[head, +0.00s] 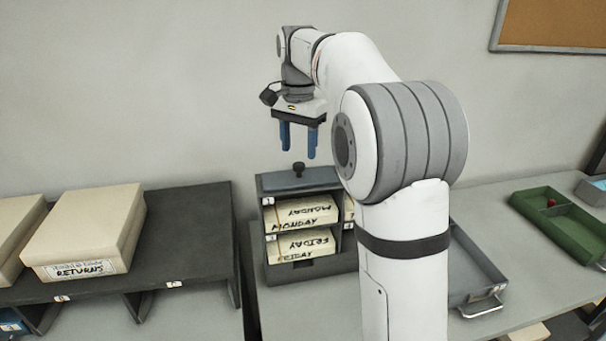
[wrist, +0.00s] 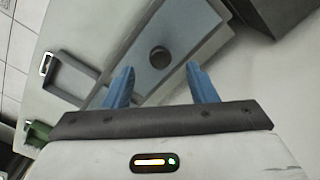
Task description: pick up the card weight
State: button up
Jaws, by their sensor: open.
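The card weight (head: 292,180) is a flat blue-grey plate with a dark round knob (head: 298,168). It lies on top of a grey pigeonhole cabinet (head: 304,270). In the wrist view the plate (wrist: 181,33) shows with the knob (wrist: 159,57) between and beyond the fingertips. My gripper (head: 298,152) points down above the knob, its two blue fingers apart and empty. It does not touch the weight. In the wrist view my gripper (wrist: 160,72) is open.
Card stacks marked Monday (head: 305,212) and Friday (head: 302,245) sit in the cabinet. A grey tray (head: 478,262) and a green tray (head: 560,220) lie to the right. A Returns box (head: 85,230) stands on the dark shelf (head: 190,220) at left. A wall rises behind.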

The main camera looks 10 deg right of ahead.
aim_at(299, 164)
notch_tip(299, 164, down, 6)
jog(key=shift+r+p, duration=0.1)
jog(key=shift+p, duration=0.5)
grip_shut()
